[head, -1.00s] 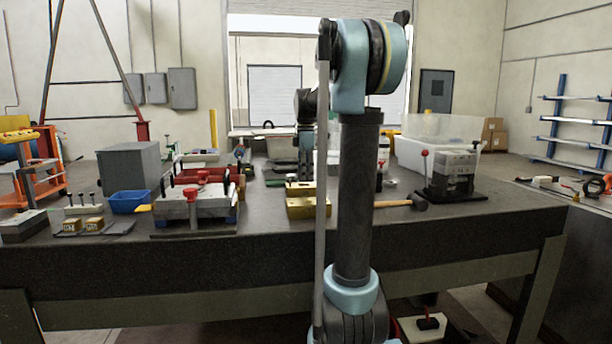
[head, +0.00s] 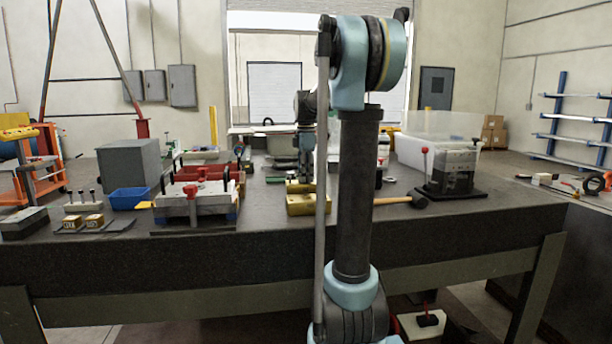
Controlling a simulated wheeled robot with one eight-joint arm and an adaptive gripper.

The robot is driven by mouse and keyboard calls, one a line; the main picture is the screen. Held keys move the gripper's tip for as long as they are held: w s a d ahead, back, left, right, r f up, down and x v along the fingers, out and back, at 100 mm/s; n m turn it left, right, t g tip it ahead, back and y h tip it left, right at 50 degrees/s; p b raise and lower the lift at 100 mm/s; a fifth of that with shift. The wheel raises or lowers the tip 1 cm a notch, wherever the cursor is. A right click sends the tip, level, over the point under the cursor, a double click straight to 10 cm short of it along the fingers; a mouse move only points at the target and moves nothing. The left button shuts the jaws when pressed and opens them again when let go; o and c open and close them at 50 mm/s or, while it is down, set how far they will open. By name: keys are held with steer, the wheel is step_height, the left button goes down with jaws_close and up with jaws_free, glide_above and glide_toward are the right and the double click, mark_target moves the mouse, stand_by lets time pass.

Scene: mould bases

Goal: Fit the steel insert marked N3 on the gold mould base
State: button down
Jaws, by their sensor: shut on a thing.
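The gold mould base (head: 308,207) sits on the dark bench just left of my upright arm link, which hides part of its right side. My gripper (head: 304,172) points down over the gold base. It is shut on the steel insert, which is small and mostly hidden at the top of the base. I cannot read the N3 mark, and I cannot tell whether the insert touches the base.
A clamped plate fixture (head: 194,207) with a red knob stands to the left. A blue bin (head: 129,199) and two small gold marked blocks (head: 72,224) are farther left. A hammer (head: 415,201) and a dark steel fixture (head: 452,172) lie to the right.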

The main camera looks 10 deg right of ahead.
steer(key=shift+f, duration=0.25)
steer(key=c, duration=1.1)
jaws_free()
